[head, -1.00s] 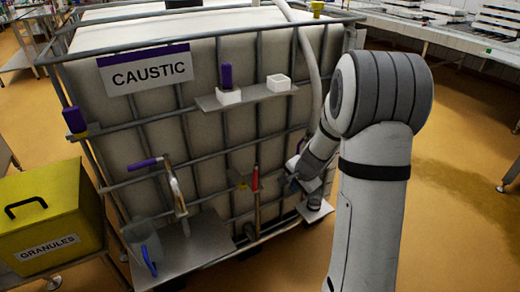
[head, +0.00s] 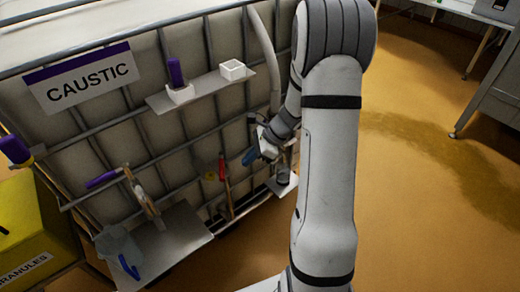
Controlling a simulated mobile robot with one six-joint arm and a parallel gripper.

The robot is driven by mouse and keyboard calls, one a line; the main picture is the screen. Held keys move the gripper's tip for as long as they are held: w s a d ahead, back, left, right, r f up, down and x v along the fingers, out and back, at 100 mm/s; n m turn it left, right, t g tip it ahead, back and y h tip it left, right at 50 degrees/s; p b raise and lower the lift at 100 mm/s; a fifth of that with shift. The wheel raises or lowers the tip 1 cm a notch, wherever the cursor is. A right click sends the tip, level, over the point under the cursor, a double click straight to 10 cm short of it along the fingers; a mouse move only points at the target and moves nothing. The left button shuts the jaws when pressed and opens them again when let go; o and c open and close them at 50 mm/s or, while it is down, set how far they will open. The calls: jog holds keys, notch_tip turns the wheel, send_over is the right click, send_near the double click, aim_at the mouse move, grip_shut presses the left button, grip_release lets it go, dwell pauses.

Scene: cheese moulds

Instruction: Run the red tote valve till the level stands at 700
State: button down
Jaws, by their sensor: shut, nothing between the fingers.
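The white caged tote (head: 130,117) with the CAUSTIC sign (head: 82,77) fills the left and middle of the head view. A slim red valve handle (head: 223,167) stands nearly upright low on its front, with a yellow part (head: 210,176) beside it. My gripper (head: 258,152) is shut and empty, just right of the red handle and apart from it in the picture. A blue piece shows at the gripper's tip; I cannot tell what it belongs to. A clear jug (head: 117,245) with a blue handle stands on the lower left shelf. No level reading is legible.
A purple lever (head: 103,179) sits above a tap (head: 143,196) at the left. An upper shelf (head: 205,94) holds a white holder with a purple item and a white cup. A small dark cup (head: 283,175) stands below my gripper.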

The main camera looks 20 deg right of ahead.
aim_at(222, 170)
jog(key=shift+w+a+f, duration=0.2)
jog(key=shift+a+f, duration=0.2)
jog(key=shift+a, duration=0.45)
jog(key=shift+w+a+f, duration=0.25)
jog(key=shift+a+f, duration=0.15)
jog(key=shift+a, duration=0.5)
jog(key=shift+w+a+f, duration=0.2)
jog(key=shift+a+f, duration=0.2)
jog(key=shift+a, duration=0.45)
jog(key=shift+d, duration=0.1)
